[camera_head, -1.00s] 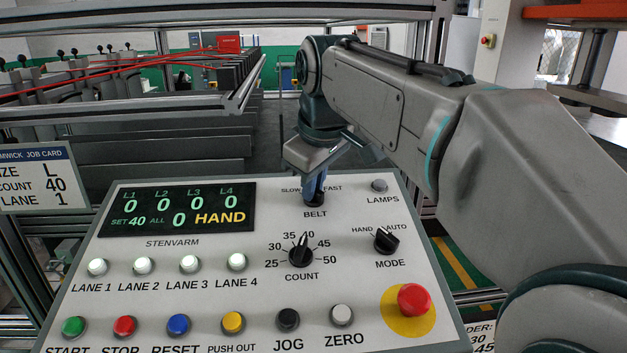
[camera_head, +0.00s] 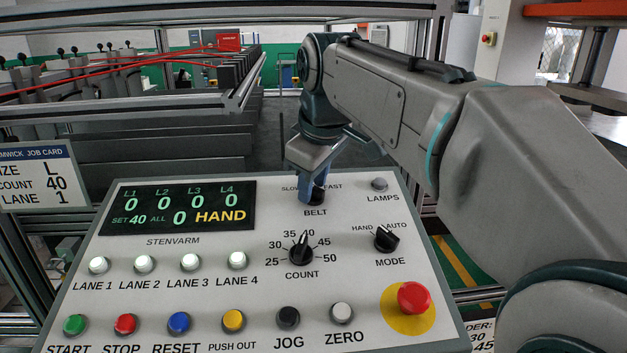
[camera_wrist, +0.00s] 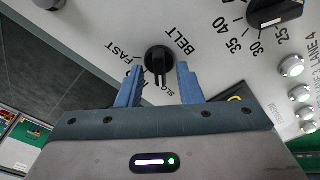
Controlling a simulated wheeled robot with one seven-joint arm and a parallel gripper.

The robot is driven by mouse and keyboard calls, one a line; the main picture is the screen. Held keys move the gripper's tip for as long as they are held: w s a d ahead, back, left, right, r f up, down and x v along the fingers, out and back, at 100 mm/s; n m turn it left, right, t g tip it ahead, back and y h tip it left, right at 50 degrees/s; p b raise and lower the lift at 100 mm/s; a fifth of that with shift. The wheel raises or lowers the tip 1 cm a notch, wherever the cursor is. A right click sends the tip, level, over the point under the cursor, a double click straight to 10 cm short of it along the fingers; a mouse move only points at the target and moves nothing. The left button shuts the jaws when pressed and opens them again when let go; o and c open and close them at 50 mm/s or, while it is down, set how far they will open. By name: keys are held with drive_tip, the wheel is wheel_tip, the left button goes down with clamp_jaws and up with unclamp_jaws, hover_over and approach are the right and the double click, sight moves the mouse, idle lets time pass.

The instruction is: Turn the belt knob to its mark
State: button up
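The belt knob (camera_wrist: 158,60) is a round black knob with a raised grip bar, in the upper middle of the wrist view. Its bar points down the picture, close to the partly hidden SLOW label; FAST is printed to its left. I cannot make out a separate mark. My gripper (camera_wrist: 160,80) is open, with one blue finger on either side of the knob and a visible gap to each. In the head view my gripper (camera_head: 315,189) is over the BELT label's knob and hides most of it.
The control panel (camera_head: 270,215) also holds the COUNT knob (camera_head: 301,253), the MODE knob (camera_head: 385,239), the LAMPS button (camera_head: 379,185) and a red mushroom button (camera_head: 413,298). The display (camera_head: 178,208) reads HAND. A job card (camera_head: 38,180) hangs at left.

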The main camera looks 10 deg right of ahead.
drive_tip(key=shift+r, duration=0.1)
drive_tip(key=v, duration=1.3)
drive_tip(key=shift+s+r, duration=0.2)
drive_tip(key=shift+r, duration=0.05)
